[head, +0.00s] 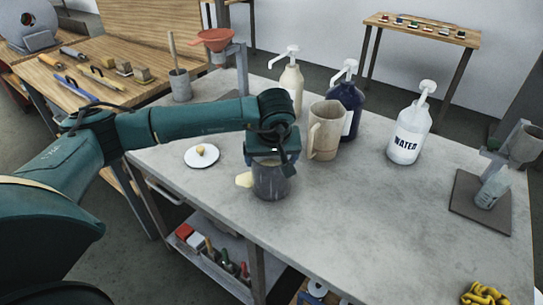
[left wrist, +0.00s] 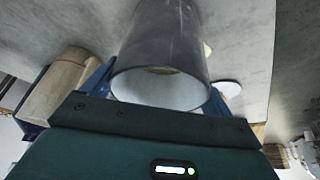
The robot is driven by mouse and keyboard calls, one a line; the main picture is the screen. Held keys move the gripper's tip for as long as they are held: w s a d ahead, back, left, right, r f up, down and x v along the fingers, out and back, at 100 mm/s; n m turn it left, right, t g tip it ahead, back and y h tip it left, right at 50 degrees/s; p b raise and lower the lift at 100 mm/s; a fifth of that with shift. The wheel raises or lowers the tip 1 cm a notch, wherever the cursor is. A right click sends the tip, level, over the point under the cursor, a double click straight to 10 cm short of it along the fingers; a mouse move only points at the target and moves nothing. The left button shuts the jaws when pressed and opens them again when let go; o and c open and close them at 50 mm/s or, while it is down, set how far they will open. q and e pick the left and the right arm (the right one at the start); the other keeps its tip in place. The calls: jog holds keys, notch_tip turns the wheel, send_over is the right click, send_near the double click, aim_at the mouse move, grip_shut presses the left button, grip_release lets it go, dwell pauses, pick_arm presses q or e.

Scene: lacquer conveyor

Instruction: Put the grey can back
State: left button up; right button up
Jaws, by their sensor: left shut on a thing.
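The grey can (head: 271,183) is a dull grey open-topped cylinder near the front edge of the grey table (head: 350,225). My left gripper (head: 270,165) comes down over it from above and is shut on it. In the left wrist view the grey can (left wrist: 165,55) sits between the blue fingers, its open rim towards the camera and its inside pale. I cannot tell whether its base touches the table. My right gripper is not in view.
A wooden jug (head: 325,130) stands close behind the can, with cream, dark blue and white WATER (head: 407,140) pump bottles beyond. A white disc (head: 201,156) with a small knob lies left.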

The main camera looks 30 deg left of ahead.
pick_arm(q)
jog(key=shift+f, duration=0.15)
jog(key=o, duration=1.8)
jog(key=shift+o, duration=0.2)
jog(key=b+v, duration=0.2)
jog(key=v, duration=1)
jog(key=shift+s, duration=0.1)
